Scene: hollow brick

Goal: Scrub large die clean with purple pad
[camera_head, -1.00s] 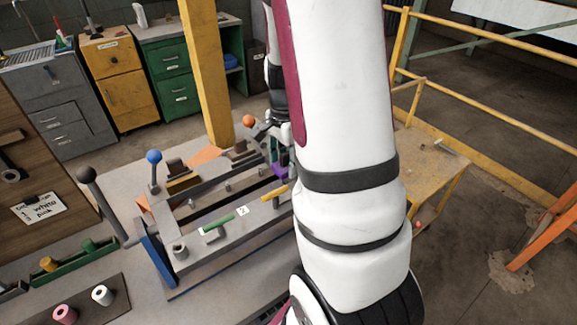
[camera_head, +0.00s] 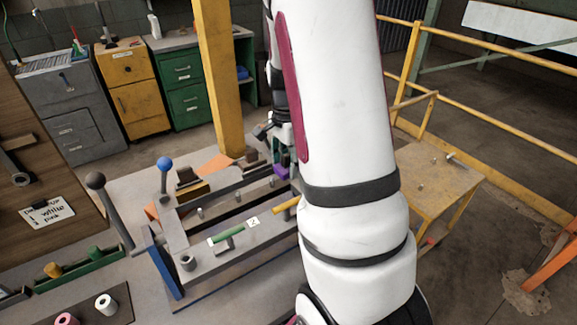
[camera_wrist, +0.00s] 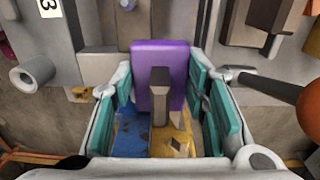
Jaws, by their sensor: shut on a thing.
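The purple pad (camera_wrist: 172,55) is upright between the teal fingers of my gripper (camera_wrist: 162,85) in the wrist view. My gripper is shut on it. A grey handle-like block (camera_wrist: 160,96) stands in front of the pad. A blue and yellow surface (camera_wrist: 133,128) with dark spots shows below the pad; I cannot tell for sure whether it is the large die, or whether the pad touches it. In the head view only a small part of the purple pad (camera_head: 281,170) shows beside my arm, at the far end of the press.
In the wrist view an orange-knobbed lever (camera_wrist: 268,88) stands close at right. A yellow post (camera_head: 217,80) rises behind the press. A yellow table (camera_head: 440,185) stands at right.

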